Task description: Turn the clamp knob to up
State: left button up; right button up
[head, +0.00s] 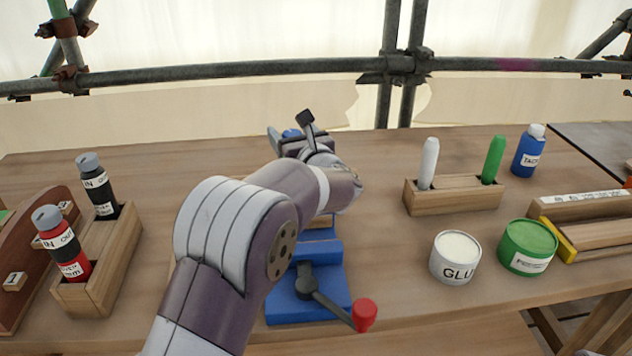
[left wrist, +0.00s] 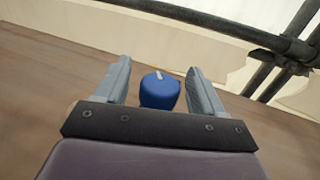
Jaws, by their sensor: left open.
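The clamp knob is blue and rounded, with a short white mark on its top near the far edge; it shows in the left wrist view (left wrist: 160,93) and as a small blue patch in the head view (head: 291,133). My left gripper (left wrist: 159,82) is open, with one grey finger on each side of the knob and a narrow gap visible at each side. In the head view the left gripper (head: 290,128) points away over the bench, and my arm hides much of the clamp. The blue clamp base (head: 297,306) has a dark lever with a red ball end (head: 365,315). My right gripper is not in view.
At left, a wooden rack (head: 118,262) holds black and red bottles. At right stand a wooden block (head: 455,196) with white and green markers, a glue tub (head: 455,257), a green tub (head: 527,246) and a blue bottle (head: 529,151). Scaffold pipes (head: 200,72) run behind the bench.

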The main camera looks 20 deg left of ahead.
pick_arm(q)
jog(key=m+t+h, duration=0.1)
jog(key=m+t+h+p, duration=0.1)
jog(key=t+h, duration=0.1)
jog(key=shift+s+a+r+m, duration=0.1)
jog(key=shift+a+r+m, duration=0.1)
jog(key=shift+m, duration=0.2)
jog(key=v, duration=1.2)
jog(key=s+d+r+m+g+h+p, duration=0.1)
jog(key=d+r+m+g+h+p, duration=0.1)
jog(key=d+m+h+p, duration=0.55)
jog(key=d+r+m+g+h+p, duration=0.2)
jog(key=m+p, duration=0.7)
jog(key=m, duration=0.6)
jog(key=s+r+m+g+h+p, duration=0.1)
jog(key=s+r+m+g+p, duration=0.2)
jog(key=s+m+g+p, duration=0.5)
jog(key=s+d+m+p, duration=0.1)
jog(key=s+m+p, duration=0.4)
jog(key=m, duration=0.5)
jog(key=shift+s+r, duration=0.25)
jog(key=shift+s, duration=0.25)
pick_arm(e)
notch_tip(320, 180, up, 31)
